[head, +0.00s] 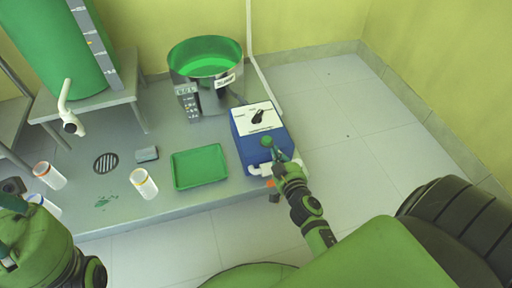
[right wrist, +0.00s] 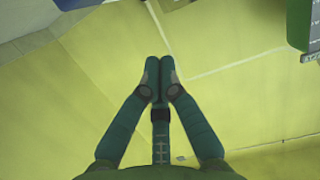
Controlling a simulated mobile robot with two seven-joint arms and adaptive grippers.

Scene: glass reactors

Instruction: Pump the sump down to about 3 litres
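A blue pump-like box (head: 249,149) stands at the right edge of the grey platform. Its pale top panel (head: 252,119) carries a black knob (head: 258,116). My right gripper (head: 270,145) is over the box's front part, and its fingertips overlap a green spot there; I cannot tell whether they touch. In the right wrist view its fingers (right wrist: 160,70) are together with nothing between them.
A green tray (head: 199,168) lies left of the box. Two white jars (head: 144,183) (head: 48,175), a grey block (head: 147,154) and a drain (head: 105,163) are further left. A large green tank (head: 62,45) stands on a bench. Tiled floor at right is clear.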

